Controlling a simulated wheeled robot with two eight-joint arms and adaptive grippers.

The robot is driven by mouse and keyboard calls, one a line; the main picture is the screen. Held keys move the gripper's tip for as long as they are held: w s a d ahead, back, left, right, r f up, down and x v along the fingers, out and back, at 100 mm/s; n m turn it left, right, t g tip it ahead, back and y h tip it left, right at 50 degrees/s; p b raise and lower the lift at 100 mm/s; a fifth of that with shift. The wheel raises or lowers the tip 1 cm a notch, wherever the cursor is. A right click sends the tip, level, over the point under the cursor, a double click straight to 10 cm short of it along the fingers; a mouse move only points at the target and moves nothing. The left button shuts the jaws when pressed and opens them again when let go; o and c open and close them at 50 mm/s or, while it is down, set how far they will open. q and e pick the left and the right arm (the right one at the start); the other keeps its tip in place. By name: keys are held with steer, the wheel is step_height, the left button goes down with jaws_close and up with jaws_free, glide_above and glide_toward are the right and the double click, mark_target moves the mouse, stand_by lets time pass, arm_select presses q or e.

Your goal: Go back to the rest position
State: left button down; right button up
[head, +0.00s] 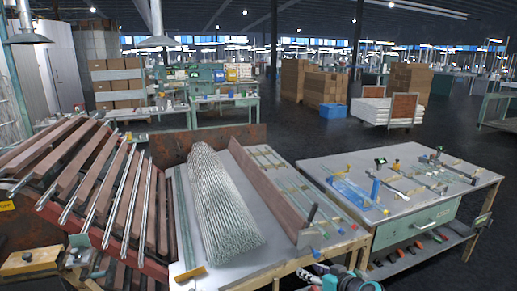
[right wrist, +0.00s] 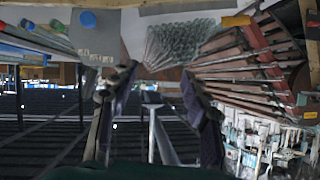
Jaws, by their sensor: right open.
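My right gripper (head: 340,280) shows at the bottom edge of the head view, in front of the tables and only partly in frame. In the right wrist view its two dark fingers (right wrist: 157,88) stand wide apart, with nothing seen held between them. A pile of clear glass tubes (head: 218,210) lies on the middle table (head: 262,262); its ends also show in the right wrist view (right wrist: 185,45), beyond the fingers. More tubes (head: 118,195) rest on the slanted wooden rack (head: 60,150) at the left. My left gripper is in neither view.
A brown board (head: 270,190) stands along the middle table. Behind are cardboard boxes (head: 325,88), a white cart (head: 370,112) and open dark floor (head: 290,135).

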steer(key=s+m+g+h, duration=0.3)
steer(key=s+h, duration=0.3)
steer(key=s, duration=2.1)
steer(key=shift+s+d+r+m+g, duration=0.3)
steer(key=shift+d+r+g, duration=0.1)
steer(key=shift+g, duration=0.2)
